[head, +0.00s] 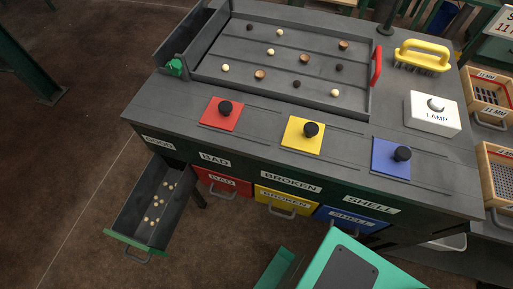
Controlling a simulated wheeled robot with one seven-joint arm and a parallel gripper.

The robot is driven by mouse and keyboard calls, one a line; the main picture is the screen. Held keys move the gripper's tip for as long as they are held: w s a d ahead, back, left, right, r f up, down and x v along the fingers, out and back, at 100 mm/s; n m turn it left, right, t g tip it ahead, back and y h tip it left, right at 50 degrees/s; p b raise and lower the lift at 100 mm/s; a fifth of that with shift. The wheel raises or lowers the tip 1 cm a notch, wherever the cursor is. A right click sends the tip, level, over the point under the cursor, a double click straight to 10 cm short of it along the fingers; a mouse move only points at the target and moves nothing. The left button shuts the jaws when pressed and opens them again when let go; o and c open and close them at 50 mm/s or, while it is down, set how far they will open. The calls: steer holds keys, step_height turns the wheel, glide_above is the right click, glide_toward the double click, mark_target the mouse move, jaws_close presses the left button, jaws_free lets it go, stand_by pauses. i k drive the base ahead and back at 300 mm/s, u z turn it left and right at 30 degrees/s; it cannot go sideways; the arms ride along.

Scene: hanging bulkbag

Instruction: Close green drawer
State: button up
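The green drawer (129,244) stands pulled far out at the left end of the grey sorting bench, under the label GOOD. Its front panel is green with a metal handle (136,258) below. Several small pale nuts lie inside its dark tray. My arm's green casing shows at the bottom, right of the middle, well to the right of the drawer. My gripper's fingers are not in view.
The red (222,183), yellow (284,202) and blue (350,219) drawers sit shut to the right. Brown floor (60,150) left of the drawer is clear.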

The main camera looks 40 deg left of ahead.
mark_target(147, 220)
steer(key=u, duration=2.95)
